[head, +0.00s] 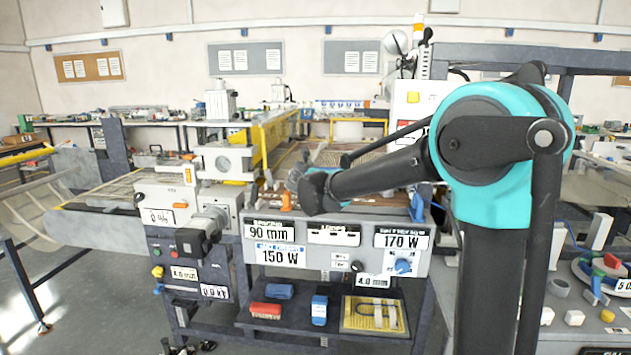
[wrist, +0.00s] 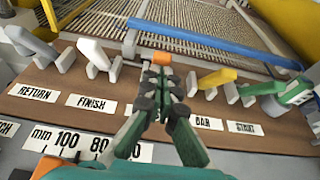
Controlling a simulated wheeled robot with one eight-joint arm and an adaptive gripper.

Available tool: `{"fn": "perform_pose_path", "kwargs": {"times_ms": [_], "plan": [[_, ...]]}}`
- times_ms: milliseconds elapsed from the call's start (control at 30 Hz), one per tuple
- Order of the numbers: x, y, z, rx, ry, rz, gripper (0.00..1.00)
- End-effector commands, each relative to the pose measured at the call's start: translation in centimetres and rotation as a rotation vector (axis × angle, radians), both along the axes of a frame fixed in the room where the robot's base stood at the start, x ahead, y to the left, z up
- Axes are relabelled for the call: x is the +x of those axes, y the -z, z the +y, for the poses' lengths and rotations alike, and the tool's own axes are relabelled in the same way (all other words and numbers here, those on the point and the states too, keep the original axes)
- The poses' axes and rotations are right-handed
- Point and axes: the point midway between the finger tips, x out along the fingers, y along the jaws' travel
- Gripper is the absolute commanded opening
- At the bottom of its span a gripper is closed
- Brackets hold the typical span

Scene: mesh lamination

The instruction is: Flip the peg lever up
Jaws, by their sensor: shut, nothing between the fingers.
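In the wrist view a brown panel (wrist: 75,88) carries a row of levers. A grey lever (wrist: 30,42) stands by RETURN, a white lever (wrist: 97,52) by FINISH, a yellow lever (wrist: 217,78) by BAR and a green lever (wrist: 292,92) at the right by START. My gripper (wrist: 160,78) is shut and empty over the middle of the row, between the white and yellow levers. An orange tip (wrist: 162,58) shows just beyond its fingertips. The lever and label behind the fingers are mostly hidden, so I cannot read PEG or tell whether they touch.
A blue bar (wrist: 215,43) crosses beyond the levers, before a mesh bed (wrist: 185,15). A yellow frame (wrist: 285,30) stands at the right.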

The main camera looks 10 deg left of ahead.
Motion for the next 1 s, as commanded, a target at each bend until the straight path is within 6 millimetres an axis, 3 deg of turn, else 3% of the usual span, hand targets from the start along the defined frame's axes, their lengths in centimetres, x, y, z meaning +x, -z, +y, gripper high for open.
{"fn": "perform_pose_path", "kwargs": {"times_ms": [433, 833, 1000], "plan": [[1.2, -1.2, -0.1, 0.006, 0.001, 0.163, 0.00], [3.7, -2.7, -0.2, 0.007, 0.001, 0.209, 0.00], [5.1, -3.2, -0.2, 0.013, 0.002, 0.345, 0.00]]}}
